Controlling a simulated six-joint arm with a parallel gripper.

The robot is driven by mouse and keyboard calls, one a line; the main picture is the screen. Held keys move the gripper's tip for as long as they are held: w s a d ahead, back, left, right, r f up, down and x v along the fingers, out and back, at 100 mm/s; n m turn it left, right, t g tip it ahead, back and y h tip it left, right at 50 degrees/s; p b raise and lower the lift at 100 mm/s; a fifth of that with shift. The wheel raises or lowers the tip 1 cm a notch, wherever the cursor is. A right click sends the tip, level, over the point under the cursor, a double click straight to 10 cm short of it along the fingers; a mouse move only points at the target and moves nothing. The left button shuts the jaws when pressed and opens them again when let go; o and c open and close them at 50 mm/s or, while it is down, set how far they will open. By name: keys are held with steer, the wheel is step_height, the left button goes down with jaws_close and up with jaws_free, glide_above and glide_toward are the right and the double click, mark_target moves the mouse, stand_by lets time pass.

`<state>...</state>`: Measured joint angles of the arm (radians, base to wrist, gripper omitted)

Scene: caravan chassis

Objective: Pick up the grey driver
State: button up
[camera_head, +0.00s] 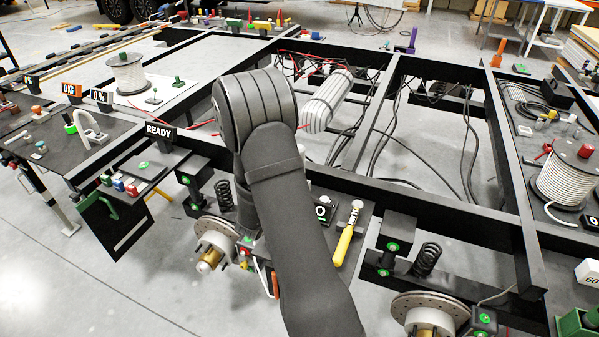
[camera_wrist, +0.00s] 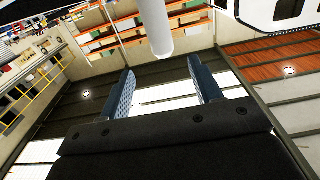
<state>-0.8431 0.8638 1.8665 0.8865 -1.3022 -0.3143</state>
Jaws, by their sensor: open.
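No grey driver can be made out for certain in either view. In the head view, a tool with a yellow handle and a pale top (camera_head: 346,240) leans on a small black plate at the front of the chassis, just right of my arm. My arm crosses the middle of that view and hides part of the chassis; my gripper's fingers do not show there. In the wrist view my gripper (camera_wrist: 162,91) is open, with two blue textured fingers apart and nothing between them. It faces the ceiling and far shelves. A pale cylinder (camera_wrist: 158,30) shows beyond the fingers; I cannot tell what it is.
The black chassis frame (camera_head: 430,207) spans the head view, with loose cables in its bays. A READY sign (camera_head: 160,130) stands left of my arm. Brake discs (camera_head: 430,310) and springs (camera_head: 427,259) are in front. A white cable spool (camera_head: 560,181) stands right. Floor at lower left is clear.

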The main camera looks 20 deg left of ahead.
steer(key=w, duration=1)
steer(key=shift+w+f, duration=0.25)
steer(key=shift+w, duration=0.15)
steer(key=shift+a, duration=0.1)
steer(key=shift+c, duration=0.2)
jaws_close()
